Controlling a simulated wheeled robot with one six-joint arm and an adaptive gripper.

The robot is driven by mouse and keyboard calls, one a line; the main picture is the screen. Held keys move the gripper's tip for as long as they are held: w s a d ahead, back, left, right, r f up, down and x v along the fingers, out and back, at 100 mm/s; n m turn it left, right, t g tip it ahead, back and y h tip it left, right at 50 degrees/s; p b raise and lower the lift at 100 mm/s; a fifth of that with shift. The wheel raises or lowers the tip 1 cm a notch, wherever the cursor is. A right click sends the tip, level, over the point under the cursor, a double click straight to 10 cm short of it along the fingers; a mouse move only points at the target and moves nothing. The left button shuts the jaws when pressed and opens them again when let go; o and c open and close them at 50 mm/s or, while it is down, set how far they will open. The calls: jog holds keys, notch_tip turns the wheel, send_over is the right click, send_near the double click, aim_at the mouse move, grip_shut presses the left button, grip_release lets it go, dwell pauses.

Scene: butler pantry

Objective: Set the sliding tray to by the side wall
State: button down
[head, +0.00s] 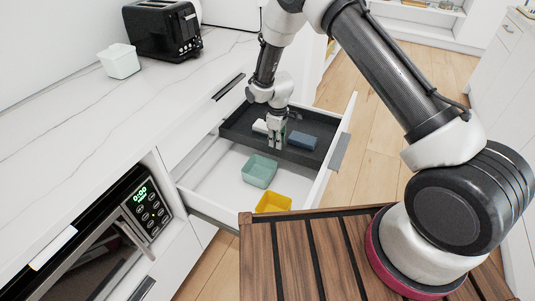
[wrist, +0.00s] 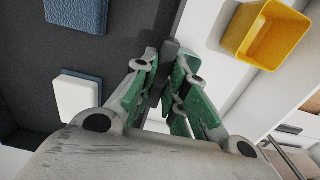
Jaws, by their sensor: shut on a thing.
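The sliding tray (head: 314,124) is dark grey and shallow, and lies across the far part of the open white drawer (head: 217,164). It also shows in the wrist view (wrist: 122,45). My gripper (head: 275,145) points down at the tray's near edge. In the wrist view my gripper (wrist: 172,75) is shut on a dark upright piece at the tray's edge. A blue block (head: 302,141) and a white block (head: 260,127) sit in the tray. I cannot tell whether the tray touches the drawer's far side wall, as my arm hides part of it.
A green bin (head: 259,171) and a yellow bin (head: 272,202) stand in the drawer on the near side of the tray. A slatted wooden top (head: 290,255) is in front. A toaster (head: 163,30) and a pale cup (head: 119,61) stand on the counter.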

jog(key=w+d, duration=0.1)
jog(key=w, duration=0.1)
jog(key=w+d, duration=0.1)
jog(key=w, duration=0.1)
jog(key=w+d, duration=0.2)
jog(key=w, duration=0.1)
jog(key=shift+r, duration=0.1)
jog(key=c, duration=1.5)
grip_release()
jog(key=shift+w+d, duration=0.1)
jog(key=shift+o, duration=0.3)
notch_tip(320, 180, up, 12)
